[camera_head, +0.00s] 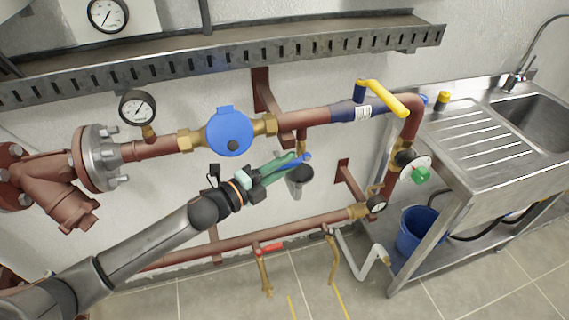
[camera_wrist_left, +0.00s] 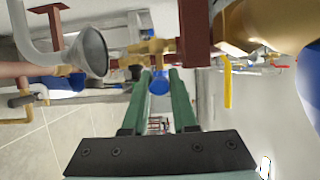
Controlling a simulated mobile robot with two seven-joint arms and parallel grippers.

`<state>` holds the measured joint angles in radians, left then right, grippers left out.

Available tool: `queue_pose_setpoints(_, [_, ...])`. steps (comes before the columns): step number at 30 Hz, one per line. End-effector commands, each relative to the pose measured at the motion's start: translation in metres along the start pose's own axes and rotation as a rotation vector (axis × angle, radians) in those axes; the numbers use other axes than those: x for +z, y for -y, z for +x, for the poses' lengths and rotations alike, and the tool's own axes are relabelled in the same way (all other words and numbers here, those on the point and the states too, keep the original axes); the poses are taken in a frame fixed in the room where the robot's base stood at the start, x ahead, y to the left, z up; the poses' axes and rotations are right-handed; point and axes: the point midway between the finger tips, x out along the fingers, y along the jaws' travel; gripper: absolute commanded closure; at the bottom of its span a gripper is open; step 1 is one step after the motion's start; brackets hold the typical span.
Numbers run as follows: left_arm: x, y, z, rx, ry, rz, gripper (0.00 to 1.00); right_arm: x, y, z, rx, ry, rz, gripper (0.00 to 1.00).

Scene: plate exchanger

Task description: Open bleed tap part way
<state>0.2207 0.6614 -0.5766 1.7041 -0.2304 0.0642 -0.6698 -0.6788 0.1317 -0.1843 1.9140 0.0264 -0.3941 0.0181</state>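The bleed tap has a blue handle (camera_head: 300,160) and hangs under the red pipe beside the blue round meter. In the left wrist view its blue handle (camera_wrist_left: 159,84) shows between the far ends of my green fingers, below a brass body (camera_wrist_left: 150,47). My left gripper (camera_head: 288,164) is at this handle, its fingers apart on either side of it; it also shows in the left wrist view (camera_wrist_left: 159,78). I cannot tell whether the fingers press on the handle. How far the tap is turned is unclear. My right gripper is not in view.
A grey funnel (camera_head: 300,181) sits just below the tap and shows large in the left wrist view (camera_wrist_left: 88,50). The blue meter (camera_head: 229,132) is close above my gripper. A yellow lever (camera_head: 384,97) is on the pipe to the right. A steel sink (camera_head: 530,110) stands at the right.

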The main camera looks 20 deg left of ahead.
Motion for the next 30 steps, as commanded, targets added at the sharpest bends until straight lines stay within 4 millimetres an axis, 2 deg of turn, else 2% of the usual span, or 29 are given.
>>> queue_pose_setpoints(3, [0.0, -0.0002, -0.0002, 0.0, 0.0, 0.0, 1.0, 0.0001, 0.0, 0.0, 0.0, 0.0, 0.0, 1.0])
queue_pose_setpoints(30, [-0.0001, -0.0005, -0.0004, 0.001, 0.0, 0.0, 1.0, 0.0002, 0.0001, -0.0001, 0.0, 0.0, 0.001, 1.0])
